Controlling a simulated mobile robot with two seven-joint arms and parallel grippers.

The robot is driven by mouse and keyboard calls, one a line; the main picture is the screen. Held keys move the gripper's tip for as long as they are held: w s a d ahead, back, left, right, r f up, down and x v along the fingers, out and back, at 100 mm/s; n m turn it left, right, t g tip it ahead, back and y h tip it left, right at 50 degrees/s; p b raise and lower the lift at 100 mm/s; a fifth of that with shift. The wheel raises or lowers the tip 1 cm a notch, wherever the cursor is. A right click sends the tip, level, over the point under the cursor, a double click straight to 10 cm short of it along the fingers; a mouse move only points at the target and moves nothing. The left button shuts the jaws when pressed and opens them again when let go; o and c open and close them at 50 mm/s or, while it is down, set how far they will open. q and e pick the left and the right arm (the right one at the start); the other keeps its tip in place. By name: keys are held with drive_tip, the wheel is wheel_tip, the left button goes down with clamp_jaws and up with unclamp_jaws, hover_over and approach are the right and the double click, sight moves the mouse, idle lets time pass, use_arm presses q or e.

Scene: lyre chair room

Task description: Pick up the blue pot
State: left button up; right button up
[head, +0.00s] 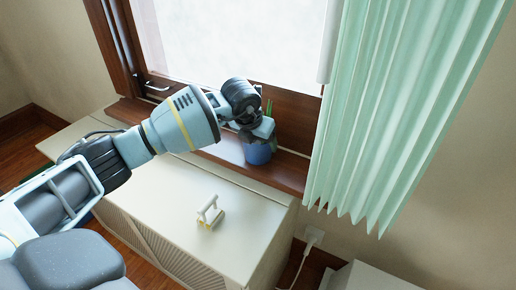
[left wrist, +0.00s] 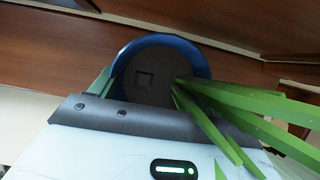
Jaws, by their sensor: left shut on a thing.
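The blue pot (head: 257,153) is by the wooden window sill, with green leaves (head: 269,106) rising from it. My left gripper (head: 262,135) is at the pot and shut on it; its hand hides the pot's upper part in the head view. In the left wrist view the pot's blue rim (left wrist: 196,50) and dark soil show beyond the gripper, with long green leaves (left wrist: 235,115) spreading to the right. I cannot tell whether the pot is touching the sill. My right gripper is not in view.
A cream cabinet (head: 170,190) stands below the window, with a small white and yellow object (head: 210,213) on its top. A pale green curtain (head: 395,100) hangs close to the right of the pot. The window frame (head: 290,115) is just behind the pot.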

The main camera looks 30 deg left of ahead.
use_arm(q)
drive_tip(key=shift+r, duration=0.1)
drive_tip(key=shift+r, duration=0.55)
wheel_tip(320, 180, up, 2)
drive_tip(key=shift+r+p, duration=0.2)
drive_tip(key=shift+p, duration=0.2)
drive_tip(key=shift+s+a+r+p, duration=0.25)
drive_tip(key=shift+s+a, duration=1.35)
drive_tip(key=shift+s, duration=0.55)
drive_tip(key=shift+s+a+r+p, duration=0.1)
drive_tip(key=shift+s+a+r, duration=0.1)
drive_tip(key=shift+s+a, duration=1.7)
drive_tip(key=shift+s+a+r+p, duration=0.25)
drive_tip(key=shift+s+a, duration=1)
drive_tip(key=shift+s, duration=1.2)
drive_tip(key=shift+d, duration=0.1)
